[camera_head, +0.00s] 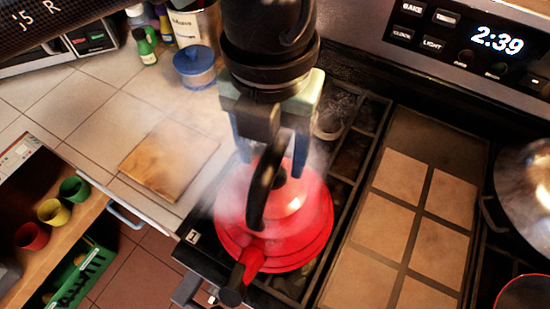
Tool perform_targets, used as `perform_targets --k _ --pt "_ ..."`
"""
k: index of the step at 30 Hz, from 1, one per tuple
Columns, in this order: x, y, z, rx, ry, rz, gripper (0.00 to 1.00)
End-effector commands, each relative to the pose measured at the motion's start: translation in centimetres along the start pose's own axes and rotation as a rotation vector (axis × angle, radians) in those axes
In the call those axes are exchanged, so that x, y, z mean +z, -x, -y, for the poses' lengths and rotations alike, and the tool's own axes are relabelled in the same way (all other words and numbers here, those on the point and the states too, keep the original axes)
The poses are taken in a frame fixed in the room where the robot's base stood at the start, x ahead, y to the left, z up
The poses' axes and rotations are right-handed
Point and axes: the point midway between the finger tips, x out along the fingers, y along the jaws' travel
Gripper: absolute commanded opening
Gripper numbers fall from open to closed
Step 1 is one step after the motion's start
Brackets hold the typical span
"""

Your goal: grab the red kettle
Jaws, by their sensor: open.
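The red kettle (312,226) sits on the left side of the stove, with a black handle (262,196) arching over its lid. Its spout (250,262) with a dark tip points toward the lower left of the picture. My gripper (270,162) comes down from above at the kettle's far side. Its two fingers are spread, and the upper end of the handle shows between them in the picture. I cannot tell whether either finger touches the handle. My arm hides part of the stove behind the kettle. Whitish steam drifts around the kettle.
A wooden board (168,160) lies on the tiled counter at left. A blue-lidded jar (194,68) and small bottles stand farther back. A tiled griddle (400,235) is right of the kettle, with a metal pot (532,188) beyond.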

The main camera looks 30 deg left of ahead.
Motion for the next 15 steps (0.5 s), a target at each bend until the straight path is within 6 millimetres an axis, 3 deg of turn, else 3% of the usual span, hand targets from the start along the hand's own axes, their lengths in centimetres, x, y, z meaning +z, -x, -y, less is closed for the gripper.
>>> perform_targets --k 15 --pt "0.01 -0.30 0.07 -0.002 -0.001 0.000 0.65"
